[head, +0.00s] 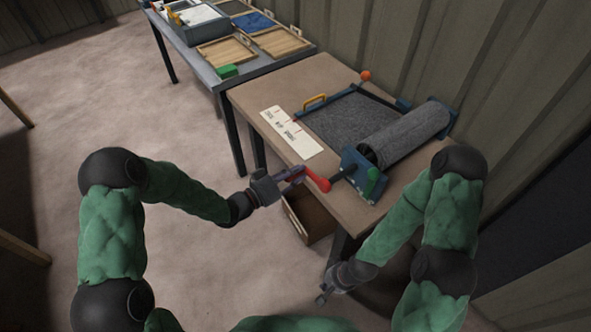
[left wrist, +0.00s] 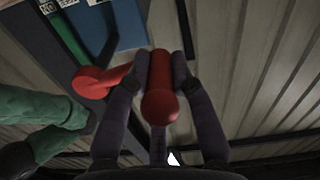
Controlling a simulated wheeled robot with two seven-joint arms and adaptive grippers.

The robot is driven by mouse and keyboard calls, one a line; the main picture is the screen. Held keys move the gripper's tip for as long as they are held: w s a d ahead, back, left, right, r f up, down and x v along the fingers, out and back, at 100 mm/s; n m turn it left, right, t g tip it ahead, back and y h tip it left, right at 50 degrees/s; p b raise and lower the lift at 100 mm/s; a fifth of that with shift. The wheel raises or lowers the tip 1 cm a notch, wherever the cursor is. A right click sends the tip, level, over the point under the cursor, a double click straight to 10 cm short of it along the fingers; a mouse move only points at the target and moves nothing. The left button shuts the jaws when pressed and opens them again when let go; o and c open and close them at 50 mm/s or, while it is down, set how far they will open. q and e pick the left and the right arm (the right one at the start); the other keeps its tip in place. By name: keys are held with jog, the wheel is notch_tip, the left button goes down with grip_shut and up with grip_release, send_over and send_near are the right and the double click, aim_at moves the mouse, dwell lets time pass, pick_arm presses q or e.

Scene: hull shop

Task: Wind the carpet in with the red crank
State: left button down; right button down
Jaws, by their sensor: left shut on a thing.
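The red crank (head: 316,180) sticks out from the near end of a blue roller stand (head: 357,166) on the brown table. A roll of grey carpet (head: 408,137) lies on the roller, and a flat stretch of carpet (head: 345,117) lies to its left. My left gripper (head: 292,175) is shut on the crank's handle. In the left wrist view, its two fingers press on both sides of the red handle (left wrist: 161,85), and the crank arm (left wrist: 98,80) shows to the left. My right gripper (head: 325,293) hangs low in front of the table, away from the crank; its fingers are too small to read.
A green lever (head: 371,183) stands on the stand's near end. A white marked card (head: 291,132) lies on the table (head: 262,95) at left. A second table (head: 205,75) with wooden trays stands beyond. An open wooden box (head: 312,213) is below the table edge.

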pick_arm(q)
jog(key=f+n, duration=0.2)
jog(key=shift+s+d+n+p, duration=0.2)
jog(key=shift+s+n+p, duration=0.1)
jog(key=shift+n, duration=0.1)
jog(key=s+d+f+n+p, duration=0.5)
jog(key=s+f+n, duration=0.15)
jog(key=n, duration=0.75)
jog(key=s+d+r+n+p, duration=0.4)
jog(key=s+n+p, duration=0.1)
jog(key=n, duration=0.3)
jog(key=shift+s+p, duration=0.35)
jog(key=shift+r, duration=0.1)
